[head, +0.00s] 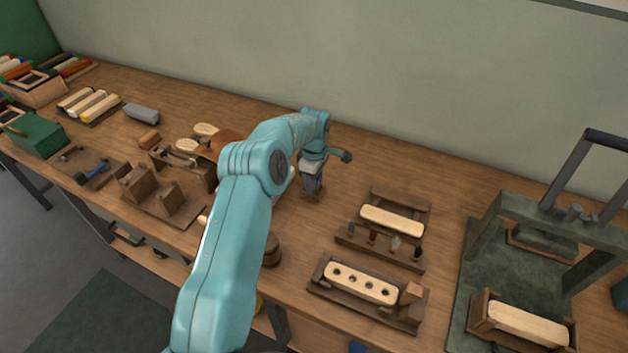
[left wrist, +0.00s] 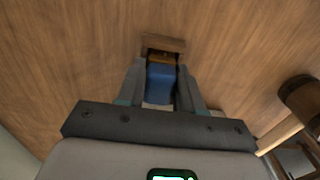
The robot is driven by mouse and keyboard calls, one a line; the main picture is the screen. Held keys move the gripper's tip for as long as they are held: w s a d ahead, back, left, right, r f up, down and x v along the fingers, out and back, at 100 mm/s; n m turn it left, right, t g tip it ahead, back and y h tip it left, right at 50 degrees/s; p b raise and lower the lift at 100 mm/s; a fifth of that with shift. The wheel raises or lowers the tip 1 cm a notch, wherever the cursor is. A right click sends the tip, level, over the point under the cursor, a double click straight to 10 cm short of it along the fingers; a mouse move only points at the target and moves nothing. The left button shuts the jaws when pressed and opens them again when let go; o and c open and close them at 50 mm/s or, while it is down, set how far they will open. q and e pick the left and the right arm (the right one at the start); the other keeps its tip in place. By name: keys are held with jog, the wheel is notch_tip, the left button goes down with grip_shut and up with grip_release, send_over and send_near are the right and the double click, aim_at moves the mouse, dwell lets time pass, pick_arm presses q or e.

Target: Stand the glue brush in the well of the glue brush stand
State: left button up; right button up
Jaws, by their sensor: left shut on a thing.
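My left gripper (head: 313,186) points down over the middle of the bench, right of its round-jointed forearm. In the left wrist view its fingers (left wrist: 161,88) are shut on a blue piece, which I take for the glue brush (left wrist: 160,84). A brown band (left wrist: 160,57) shows at its far end. Just beyond is a small brown wooden block (left wrist: 164,42), perhaps the glue brush stand; its well is hidden. I cannot tell whether the brush is in the well, touching the block or above it. My right gripper is not in view.
A dark round wooden piece (left wrist: 303,95) lies at the right in the left wrist view. A rack of small tools (head: 382,244) and a drilled brush block in a holder (head: 362,283) lie to the right. A dark press (head: 535,245) stands further right. Bench behind the gripper is clear.

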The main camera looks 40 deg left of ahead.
pick_arm(q)
jog(key=shift+f, duration=0.15)
jog(key=o, duration=1.4)
jog(key=shift+r+p, duration=1.65)
jog(key=shift+r, duration=1.85)
jog(key=shift+s, duration=0.1)
